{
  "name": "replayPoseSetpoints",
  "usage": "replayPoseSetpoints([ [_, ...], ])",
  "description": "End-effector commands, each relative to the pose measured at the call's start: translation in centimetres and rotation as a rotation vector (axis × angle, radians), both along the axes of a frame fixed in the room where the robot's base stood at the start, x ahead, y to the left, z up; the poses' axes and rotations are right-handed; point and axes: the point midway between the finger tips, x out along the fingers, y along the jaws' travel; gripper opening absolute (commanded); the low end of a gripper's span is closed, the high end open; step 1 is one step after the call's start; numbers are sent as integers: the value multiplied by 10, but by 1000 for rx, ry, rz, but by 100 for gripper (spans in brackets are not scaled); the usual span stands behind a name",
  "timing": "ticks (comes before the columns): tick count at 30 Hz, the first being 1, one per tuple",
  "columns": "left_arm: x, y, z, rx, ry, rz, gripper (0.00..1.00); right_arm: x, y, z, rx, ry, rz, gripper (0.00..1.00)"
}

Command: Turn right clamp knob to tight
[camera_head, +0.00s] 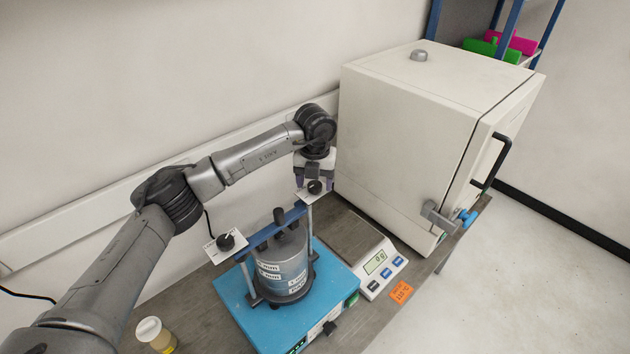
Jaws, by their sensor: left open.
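A sieve shaker with a blue base (232,292) holds a grey sieve stack (284,262) under a blue crossbar (262,232). The right clamp knob (314,187) is black and sits on a small white plate at the bar's right end. The left clamp knob (226,242) sits on a similar plate at the other end. My left gripper (315,181) points down at the right knob, its fingers apart on either side of it. I cannot tell whether they touch the knob. The marks on the right plate are too small to read. My right gripper is not in view.
A large white oven (410,125) stands close to the right of my left gripper. A balance (372,258) and an orange label (401,291) lie right of the shaker. A capped jar (155,335) stands at the bench's front left. A wall is behind.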

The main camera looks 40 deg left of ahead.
Motion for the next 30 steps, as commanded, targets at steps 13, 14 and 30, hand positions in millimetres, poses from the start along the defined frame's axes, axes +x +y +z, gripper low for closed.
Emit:
replayPoseSetpoints([
  [13,0,0,-4,1,1,0,60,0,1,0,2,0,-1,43],
  [14,0,0,-4,1,1,0,57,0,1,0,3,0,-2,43],
  [30,0,0,-4,1,1,-2,16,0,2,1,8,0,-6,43],
])
